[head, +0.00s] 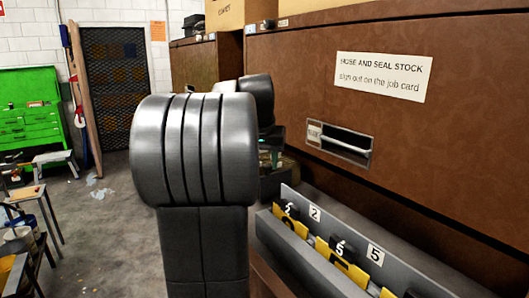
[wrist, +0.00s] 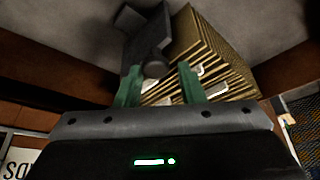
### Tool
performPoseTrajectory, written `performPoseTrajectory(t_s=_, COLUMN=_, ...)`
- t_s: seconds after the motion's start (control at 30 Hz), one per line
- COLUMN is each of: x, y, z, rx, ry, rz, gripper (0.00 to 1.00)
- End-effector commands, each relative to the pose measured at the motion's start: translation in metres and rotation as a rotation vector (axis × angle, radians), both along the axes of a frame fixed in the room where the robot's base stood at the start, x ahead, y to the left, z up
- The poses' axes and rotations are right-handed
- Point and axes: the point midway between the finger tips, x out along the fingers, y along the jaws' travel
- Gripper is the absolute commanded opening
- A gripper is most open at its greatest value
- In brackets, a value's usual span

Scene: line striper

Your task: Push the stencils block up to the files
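In the wrist view my gripper (wrist: 162,84) shows two green fingers standing well apart, with nothing clearly clamped between them. A dark grey block (wrist: 147,35) with a round dark knob (wrist: 155,69) lies beyond and between the fingertips. It may be the stencils block; I read no label on it. A stack of tan files (wrist: 207,55) with white tabs is right beside it, partly behind the right finger. I cannot tell whether block and files touch. In the head view my arm hides most of this area; a little green of my gripper (head: 265,158) shows.
A grey rack (head: 345,245) with numbered labels and yellow cards runs along the lower right. Behind it stands a brown cabinet (head: 460,140) with a sign and a handle (head: 340,144). A green tool chest (head: 30,110) is far left. Floor at left is partly open.

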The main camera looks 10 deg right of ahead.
Motion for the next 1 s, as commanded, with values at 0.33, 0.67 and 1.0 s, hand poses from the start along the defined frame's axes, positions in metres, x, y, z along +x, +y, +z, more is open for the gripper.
performPoseTrajectory(t_s=0.33, x=-0.021, y=0.010, z=0.057, rx=-0.001, ry=-0.006, rz=0.001, gripper=0.35)
performPoseTrajectory(t_s=0.67, x=-0.042, y=0.020, z=0.115, rx=-0.001, ry=-0.005, rz=0.002, gripper=0.35)
performPoseTrajectory(t_s=1.0, x=-0.047, y=0.023, z=0.127, rx=0.000, ry=-0.002, rz=0.001, gripper=0.35)
